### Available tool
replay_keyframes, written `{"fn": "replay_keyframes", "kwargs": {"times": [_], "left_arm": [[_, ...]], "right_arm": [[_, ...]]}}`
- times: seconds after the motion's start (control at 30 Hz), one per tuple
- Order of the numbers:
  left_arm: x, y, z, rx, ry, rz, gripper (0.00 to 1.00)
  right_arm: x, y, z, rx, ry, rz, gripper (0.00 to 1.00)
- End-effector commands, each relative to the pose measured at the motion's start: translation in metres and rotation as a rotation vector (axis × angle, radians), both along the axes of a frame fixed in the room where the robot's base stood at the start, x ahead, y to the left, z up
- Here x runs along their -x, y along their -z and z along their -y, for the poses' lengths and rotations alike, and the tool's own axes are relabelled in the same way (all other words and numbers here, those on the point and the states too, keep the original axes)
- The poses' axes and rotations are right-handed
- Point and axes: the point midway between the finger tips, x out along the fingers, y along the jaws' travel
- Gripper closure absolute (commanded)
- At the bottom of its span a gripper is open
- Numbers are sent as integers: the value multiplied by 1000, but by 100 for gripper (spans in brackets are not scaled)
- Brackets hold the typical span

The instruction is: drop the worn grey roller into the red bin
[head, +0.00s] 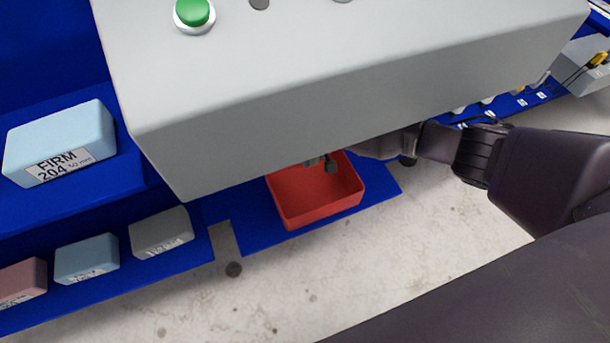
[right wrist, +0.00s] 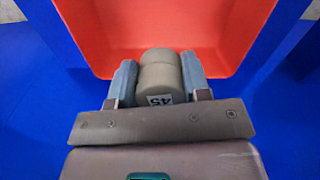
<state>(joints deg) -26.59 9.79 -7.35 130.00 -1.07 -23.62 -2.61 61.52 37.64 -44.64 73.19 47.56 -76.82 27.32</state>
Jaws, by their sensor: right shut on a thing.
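The red bin (head: 318,196) stands on a blue base under the front of the grey machine body in the head view. In the right wrist view the bin (right wrist: 180,30) fills the top of the picture. My right gripper (right wrist: 160,80) is shut on the grey roller (right wrist: 161,77), which has a white label reading 45. In the head view my right gripper (head: 326,163) reaches in from the right, at the bin's far side and partly hidden under the machine's edge. The roller overlaps the bin's near edge in the wrist view. My left gripper is not in view.
The grey machine body (head: 300,110) with a green button (head: 194,14) overhangs the bin. Foam blocks, including a light blue one marked FIRM 204 (head: 62,140), rest on blue shelves at the left. Bare floor (head: 300,285) lies in front.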

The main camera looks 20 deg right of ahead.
Motion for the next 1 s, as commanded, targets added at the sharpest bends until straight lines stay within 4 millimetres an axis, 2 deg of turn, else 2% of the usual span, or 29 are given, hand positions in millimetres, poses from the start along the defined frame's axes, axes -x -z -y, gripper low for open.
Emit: {"fn": "replay_keyframes", "kwargs": {"times": [0.17,0.6,1.0], "left_arm": [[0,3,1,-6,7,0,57],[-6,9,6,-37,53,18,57],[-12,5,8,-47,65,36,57]], "right_arm": [[1,10,0,1,0,-4,94],[3,57,0,1,0,-8,94],[-1,58,0,1,0,2,94]]}}
